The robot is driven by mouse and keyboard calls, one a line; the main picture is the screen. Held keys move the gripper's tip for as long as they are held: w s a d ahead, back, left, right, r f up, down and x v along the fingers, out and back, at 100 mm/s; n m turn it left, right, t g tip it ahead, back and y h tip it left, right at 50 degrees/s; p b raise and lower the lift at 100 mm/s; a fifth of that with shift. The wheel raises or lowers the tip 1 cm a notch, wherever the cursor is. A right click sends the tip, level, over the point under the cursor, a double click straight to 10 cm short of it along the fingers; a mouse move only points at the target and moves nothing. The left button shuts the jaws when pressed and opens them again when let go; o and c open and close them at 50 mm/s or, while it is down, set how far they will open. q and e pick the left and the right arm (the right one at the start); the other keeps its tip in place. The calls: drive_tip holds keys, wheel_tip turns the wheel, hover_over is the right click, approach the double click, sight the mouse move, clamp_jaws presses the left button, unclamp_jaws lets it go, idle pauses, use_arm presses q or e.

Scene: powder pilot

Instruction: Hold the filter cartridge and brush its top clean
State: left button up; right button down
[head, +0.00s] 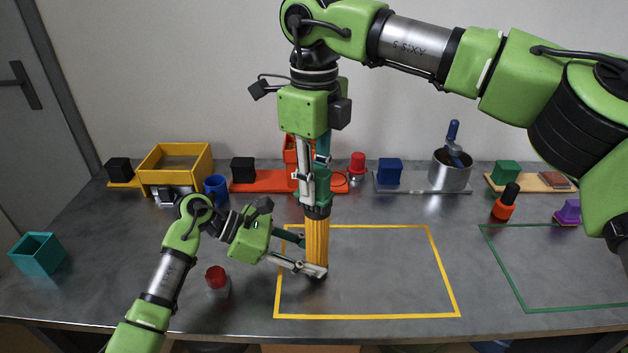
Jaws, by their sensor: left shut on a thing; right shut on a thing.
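The filter cartridge (316,238) is a yellow-orange ribbed cylinder. It stands upright near the left side of the yellow outline (370,316). My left gripper (312,257) is shut on its lower part, with one finger in front of it and the other partly hidden behind. My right gripper (314,182) comes straight down from above and is shut on a green tool that looks like the brush (322,190). The brush's dark lower end is right at the cartridge's top and appears to touch it. The cartridge's top face is hidden.
A red-topped piece (216,278) stands left of my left gripper. A teal open box (38,253) is at far left. A yellow bin (176,160), blue cup (216,188) and steel pot (450,172) line the back.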

drive_tip(key=shift+f, duration=0.55)
drive_tip(key=shift+w+d+r, duration=0.1)
drive_tip(key=shift+w+d, duration=0.2)
drive_tip(key=shift+w, duration=0.4)
drive_tip(key=shift+w+d+r, duration=0.1)
drive_tip(key=shift+w+d, duration=0.2)
drive_tip(key=shift+w, duration=0.4)
drive_tip(key=shift+s, duration=0.1)
drive_tip(key=shift+s+a+f, duration=0.1)
drive_tip(key=shift+s+a, duration=0.2)
drive_tip(key=shift+s, duration=0.35)
drive_tip(key=shift+s+a+f, duration=0.1)
drive_tip(key=shift+s+a, duration=0.2)
drive_tip(key=shift+s, duration=0.35)
drive_tip(key=shift+w+d, duration=0.3)
drive_tip(key=shift+w, duration=0.4)
drive_tip(key=shift+w+d, duration=0.3)
drive_tip(key=shift+w, duration=0.4)
